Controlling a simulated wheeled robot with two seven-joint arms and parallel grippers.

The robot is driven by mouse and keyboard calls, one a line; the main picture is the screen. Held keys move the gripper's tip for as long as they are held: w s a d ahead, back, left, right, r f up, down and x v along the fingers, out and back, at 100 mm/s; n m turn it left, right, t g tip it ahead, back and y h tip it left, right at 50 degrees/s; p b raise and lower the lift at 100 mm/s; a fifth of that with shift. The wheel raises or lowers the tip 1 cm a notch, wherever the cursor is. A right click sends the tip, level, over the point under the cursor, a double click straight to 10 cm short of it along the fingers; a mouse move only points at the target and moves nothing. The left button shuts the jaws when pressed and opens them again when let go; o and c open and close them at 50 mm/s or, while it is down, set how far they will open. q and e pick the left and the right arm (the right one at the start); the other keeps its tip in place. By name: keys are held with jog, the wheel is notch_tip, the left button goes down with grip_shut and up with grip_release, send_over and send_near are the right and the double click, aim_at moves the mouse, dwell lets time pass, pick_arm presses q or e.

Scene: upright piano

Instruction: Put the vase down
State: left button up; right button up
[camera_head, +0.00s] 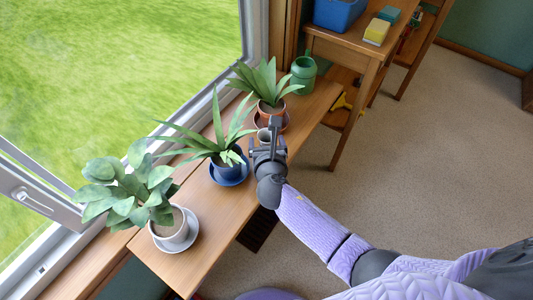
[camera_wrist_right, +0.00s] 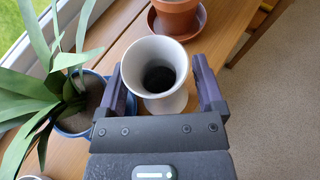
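A white vase (camera_wrist_right: 154,62) with a flared rim and dark inside stands upright on the wooden plant shelf (camera_wrist_right: 100,30), as far as I can tell. My right gripper (camera_wrist_right: 160,88) has one finger on each side of the vase, with gaps showing beside its narrower body. In the head view, my right gripper (camera_head: 268,140) is over the shelf, and the vase (camera_head: 264,134) is partly hidden by it. The vase is between the blue-potted plant (camera_head: 228,166) and the terracotta-potted plant (camera_head: 272,108). My left gripper is not in view.
A plant in a white pot (camera_head: 174,230) stands at the shelf's near end. A green watering can (camera_head: 304,76) is at the far end. A wooden table (camera_head: 345,42) holds a blue bin (camera_head: 338,14) and sponges (camera_head: 376,32). The window is at the left.

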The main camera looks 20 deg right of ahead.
grip_shut()
jog(key=shift+r, duration=0.1)
